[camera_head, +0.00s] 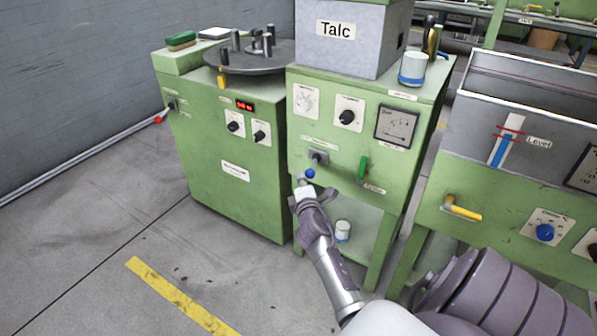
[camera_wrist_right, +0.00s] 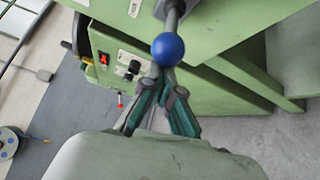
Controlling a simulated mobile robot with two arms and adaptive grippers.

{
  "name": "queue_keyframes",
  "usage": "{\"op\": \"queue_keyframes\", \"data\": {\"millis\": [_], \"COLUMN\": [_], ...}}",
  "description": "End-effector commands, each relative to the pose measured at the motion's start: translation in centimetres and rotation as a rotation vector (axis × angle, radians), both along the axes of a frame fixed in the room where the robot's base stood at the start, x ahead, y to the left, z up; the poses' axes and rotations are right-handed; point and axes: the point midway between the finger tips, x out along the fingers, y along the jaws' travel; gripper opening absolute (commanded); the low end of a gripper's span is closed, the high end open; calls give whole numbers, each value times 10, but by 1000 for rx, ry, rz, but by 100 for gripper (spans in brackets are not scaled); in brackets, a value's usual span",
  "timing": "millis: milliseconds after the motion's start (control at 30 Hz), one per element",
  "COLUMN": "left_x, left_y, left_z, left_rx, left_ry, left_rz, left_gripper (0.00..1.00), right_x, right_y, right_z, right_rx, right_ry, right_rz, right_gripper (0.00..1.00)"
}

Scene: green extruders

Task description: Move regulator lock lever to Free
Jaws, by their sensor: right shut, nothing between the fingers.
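A lever with a blue ball knob (camera_head: 310,173) sticks out from the front of the middle green cabinet, below the Talc box. The small label by it is too blurred to read. In the right wrist view the blue ball (camera_wrist_right: 168,49) hangs on its grey shaft (camera_wrist_right: 174,17). My right gripper (camera_head: 302,183) is shut and empty, just below and left of the ball. In the wrist view its fingertips (camera_wrist_right: 166,80) meet right beside the ball; I cannot tell whether they touch it. My left gripper is not in view.
A green-handled lever (camera_head: 363,168) sits right of the blue knob, on the same panel. A white-and-blue cup (camera_head: 343,231) stands on the shelf below. A yellow-handled lever (camera_head: 463,209) is on the right machine. The floor at front left is clear.

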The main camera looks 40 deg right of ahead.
Motion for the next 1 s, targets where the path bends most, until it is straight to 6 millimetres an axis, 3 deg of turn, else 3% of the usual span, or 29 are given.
{"op": "queue_keyframes", "data": {"millis": [433, 1000], "left_x": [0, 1], "left_y": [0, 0], "left_z": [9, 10], "left_rx": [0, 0], "left_ry": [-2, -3], "left_rz": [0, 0], "left_gripper": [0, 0], "right_x": [-16, -20], "right_y": [-8, -12], "right_z": [0, -1], "right_rx": [0, -1], "right_ry": [1, 3], "right_rz": [-2, -10], "right_gripper": [0, 0]}}
